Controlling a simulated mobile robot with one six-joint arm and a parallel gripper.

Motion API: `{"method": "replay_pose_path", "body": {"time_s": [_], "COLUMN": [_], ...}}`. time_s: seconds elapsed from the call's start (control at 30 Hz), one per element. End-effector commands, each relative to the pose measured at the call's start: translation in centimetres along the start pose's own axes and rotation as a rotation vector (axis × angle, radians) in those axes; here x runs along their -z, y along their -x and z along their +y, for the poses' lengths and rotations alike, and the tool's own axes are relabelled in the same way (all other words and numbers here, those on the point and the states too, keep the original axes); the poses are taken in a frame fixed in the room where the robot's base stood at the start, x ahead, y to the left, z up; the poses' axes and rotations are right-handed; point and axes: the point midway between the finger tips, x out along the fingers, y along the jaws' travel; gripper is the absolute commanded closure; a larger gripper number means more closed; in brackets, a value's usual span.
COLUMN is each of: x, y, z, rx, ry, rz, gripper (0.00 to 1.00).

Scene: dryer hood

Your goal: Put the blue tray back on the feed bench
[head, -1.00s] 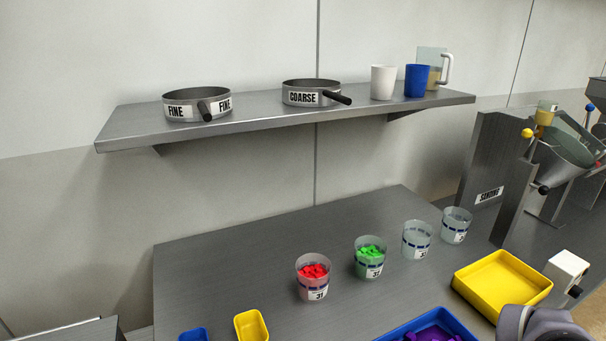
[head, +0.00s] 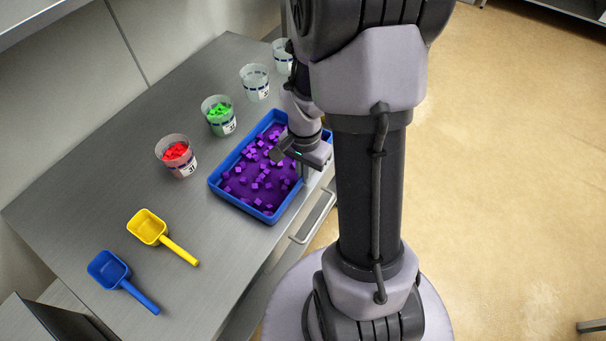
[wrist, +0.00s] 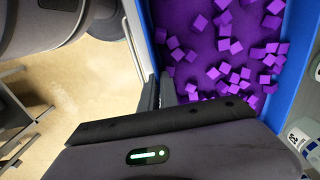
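The blue tray (head: 228,199), full of purple cubes, is at the front edge of the grey bench, beside the beakers. I cannot tell whether it rests on the bench or is slightly lifted. My gripper (head: 303,175) is at the tray's right-hand wall. In the wrist view, the fingers (wrist: 160,92) sit close on either side of the blue wall (wrist: 146,38) and look shut on it; the contact itself is partly hidden by the gripper body. Purple cubes (wrist: 225,45) lie inside the tray.
The bench (head: 110,185) carries a red-filled beaker (head: 177,156), a green-filled beaker (head: 219,115), a clear beaker (head: 255,82), a yellow scoop (head: 150,228) and a blue scoop (head: 110,270). A handle (head: 315,218) juts from the bench front. Floor (head: 510,150) at right is open.

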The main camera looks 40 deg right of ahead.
Motion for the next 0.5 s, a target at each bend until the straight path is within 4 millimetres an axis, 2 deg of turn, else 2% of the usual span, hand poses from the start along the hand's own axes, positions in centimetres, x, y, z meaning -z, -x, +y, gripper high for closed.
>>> {"method": "replay_pose_path", "body": {"time_s": [0.03, 0.37, 0.4, 0.47, 0.5], "x": [0.02, 0.04, 0.00, 0.00, 0.00], "y": [-0.85, -0.95, -0.84, -0.81, -0.80], "z": [-0.02, -0.01, 0.02, 0.02, 0.02], "rx": [0.001, 0.002, 0.001, 0.001, 0.001], "ry": [-0.001, -0.001, -0.001, -0.001, -0.001], "rz": [0.000, 0.002, 0.001, 0.001, 0.001], "gripper": [1.00, 1.00, 0.88, 0.76, 0.74]}}
